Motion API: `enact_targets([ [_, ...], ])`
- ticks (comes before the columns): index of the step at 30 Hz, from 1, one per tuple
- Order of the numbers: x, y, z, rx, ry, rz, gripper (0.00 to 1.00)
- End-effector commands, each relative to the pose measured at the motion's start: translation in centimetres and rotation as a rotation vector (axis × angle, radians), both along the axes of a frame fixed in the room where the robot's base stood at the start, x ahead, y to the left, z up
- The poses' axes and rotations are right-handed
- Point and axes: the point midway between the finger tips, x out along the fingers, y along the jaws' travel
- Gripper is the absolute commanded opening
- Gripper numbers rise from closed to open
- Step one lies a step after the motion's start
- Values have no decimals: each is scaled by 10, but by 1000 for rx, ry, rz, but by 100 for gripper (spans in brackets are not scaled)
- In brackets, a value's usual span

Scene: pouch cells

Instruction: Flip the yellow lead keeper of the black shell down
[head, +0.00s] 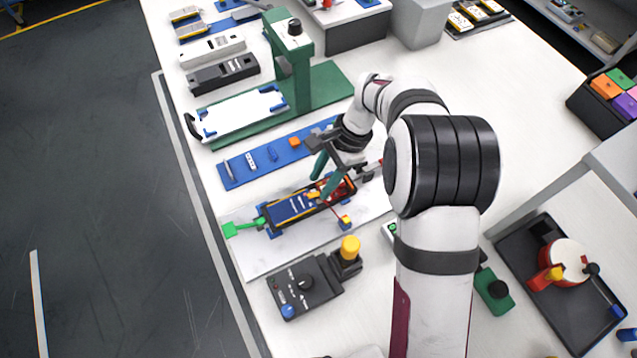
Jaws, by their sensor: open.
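The black shell (321,208) lies on a white mat (262,262), with a blue, yellow-edged cell (291,208) in it and red parts at its right end. A small yellow piece (314,194) shows at the shell's right part, close to my fingertips; it may be the lead keeper, but its pose is too small to tell. Another yellow block (346,221) stands beside the shell, near the end of a thin red lead. My gripper (319,190) is open over the shell's right half, its teal fingers pointing down-left. They partly hide that end. I cannot tell whether they touch anything.
A black control box (303,287) and a yellow-topped post (349,250) stand in front. Behind are a blue strip (237,171) with small parts and a green press (291,62). Bare mat lies front-left.

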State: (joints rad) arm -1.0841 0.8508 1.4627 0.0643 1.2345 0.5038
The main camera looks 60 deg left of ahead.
Motion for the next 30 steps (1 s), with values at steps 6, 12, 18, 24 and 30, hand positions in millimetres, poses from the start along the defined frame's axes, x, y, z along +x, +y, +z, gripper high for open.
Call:
enact_targets([
  [6,-9,0,-22,0,0,0,45],
  [12,-10,0,-25,1,-1,0,45],
  [18,-10,0,-25,1,-1,0,27],
  [24,-10,0,-25,1,-1,0,0],
  [30,-10,0,-24,1,-1,0,0],
])
